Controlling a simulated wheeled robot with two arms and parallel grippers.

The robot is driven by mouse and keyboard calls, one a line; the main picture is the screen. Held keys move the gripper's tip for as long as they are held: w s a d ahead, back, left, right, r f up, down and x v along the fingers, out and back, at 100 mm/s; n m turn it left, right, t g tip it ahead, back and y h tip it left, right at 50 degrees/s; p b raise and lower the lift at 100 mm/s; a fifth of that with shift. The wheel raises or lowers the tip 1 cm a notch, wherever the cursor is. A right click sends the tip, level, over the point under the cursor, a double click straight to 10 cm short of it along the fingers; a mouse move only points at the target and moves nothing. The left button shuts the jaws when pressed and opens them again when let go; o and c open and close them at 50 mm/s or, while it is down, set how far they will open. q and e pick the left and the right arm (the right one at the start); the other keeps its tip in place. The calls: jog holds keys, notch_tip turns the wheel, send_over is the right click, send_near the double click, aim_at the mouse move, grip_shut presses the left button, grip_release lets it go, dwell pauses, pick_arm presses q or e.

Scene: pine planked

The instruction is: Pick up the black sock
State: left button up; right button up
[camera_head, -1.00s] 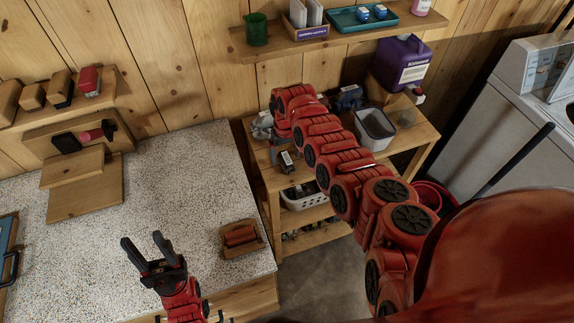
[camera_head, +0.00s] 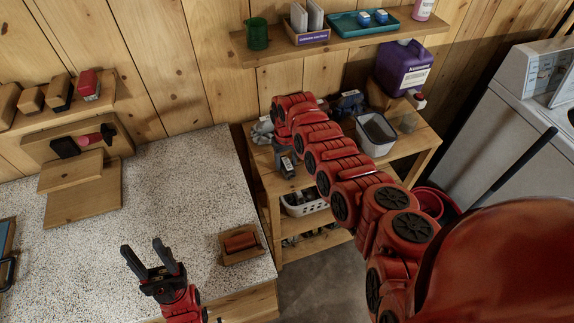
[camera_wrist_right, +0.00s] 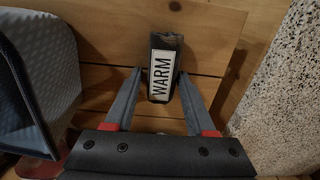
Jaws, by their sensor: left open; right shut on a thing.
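The black sock (camera_wrist_right: 164,45) is a small dark bundle with a white label reading WARM. In the right wrist view it sits between the fingers of my right gripper (camera_wrist_right: 160,76), which is shut on it. In the head view the sock's label (camera_head: 287,167) shows at the end of my right arm, over the left part of the wooden shelf unit (camera_head: 262,187). I cannot tell whether the sock is clear of the wood. My left gripper (camera_head: 145,247) is open and empty above the speckled countertop (camera_head: 160,190).
A grey bin (camera_head: 376,132) stands on the shelf unit, with a purple jug (camera_head: 405,65) behind it. A white basket (camera_head: 303,203) sits on the shelf below. A wooden tray (camera_head: 241,244) lies on the countertop's right edge. The countertop's middle is clear.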

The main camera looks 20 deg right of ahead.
aim_at(285, 161)
jog(key=shift+r, duration=0.1)
jog(key=shift+w+r, duration=0.1)
jog(key=shift+r, duration=0.15)
jog(key=shift+r+b, duration=0.3)
jog(key=shift+b, duration=0.05)
jog(key=shift+s+a+r+b, duration=0.1)
jog(key=shift+r+b, duration=0.25)
jog(key=shift+r, duration=0.15)
jog(key=shift+s+a+r+b, duration=0.1)
jog(key=shift+r+b, duration=0.25)
jog(key=shift+r, duration=0.1)
jog(key=shift+s+a+r, duration=0.1)
jog(key=shift+s+a, duration=0.6)
jog(key=shift+s, duration=0.05)
jog(key=s+a+r+p, duration=0.1)
jog(key=s+a, duration=0.8)
jog(key=s, duration=0.1)
jog(key=shift+r+p, duration=0.25)
jog(key=shift+p, duration=0.1)
